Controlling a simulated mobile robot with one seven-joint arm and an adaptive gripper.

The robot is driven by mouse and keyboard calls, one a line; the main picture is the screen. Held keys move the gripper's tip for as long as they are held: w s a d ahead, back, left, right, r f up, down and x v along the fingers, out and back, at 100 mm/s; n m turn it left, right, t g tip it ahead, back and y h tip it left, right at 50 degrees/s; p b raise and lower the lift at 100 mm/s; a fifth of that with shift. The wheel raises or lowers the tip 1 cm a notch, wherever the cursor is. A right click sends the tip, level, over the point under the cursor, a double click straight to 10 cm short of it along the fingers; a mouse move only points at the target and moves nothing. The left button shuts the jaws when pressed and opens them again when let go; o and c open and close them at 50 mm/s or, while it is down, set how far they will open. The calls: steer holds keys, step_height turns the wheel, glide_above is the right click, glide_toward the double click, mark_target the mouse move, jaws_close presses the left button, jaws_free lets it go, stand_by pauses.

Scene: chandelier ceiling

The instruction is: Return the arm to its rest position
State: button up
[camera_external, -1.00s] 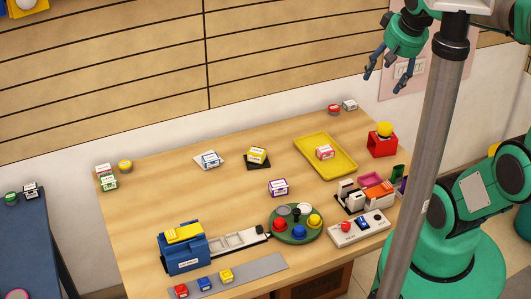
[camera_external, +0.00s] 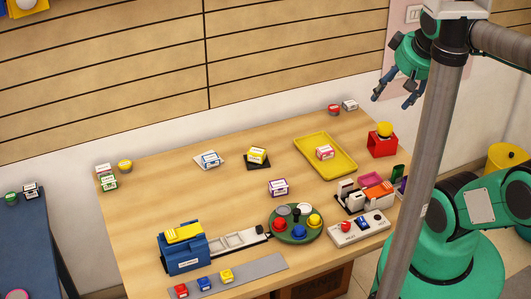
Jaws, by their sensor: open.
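My gripper (camera_external: 394,101) is at the upper right in the external view, above the far right corner of the wooden table (camera_external: 220,190). It is open, its fingers apart and pointing down, with nothing between them. My green arm is behind the grey vertical pole (camera_external: 425,175), which hides part of it. The gripper is well clear of everything on the table.
A red block with a yellow ball (camera_external: 384,139) and a yellow tray (camera_external: 325,158) lie below my gripper. A round green tray (camera_external: 296,236), a control box (camera_external: 359,229) and a blue machine (camera_external: 184,251) stand nearer the front. The wall is behind the table.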

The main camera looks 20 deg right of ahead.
steer(key=shift+f+b, duration=1.6)
steer(key=shift+f, duration=0.35)
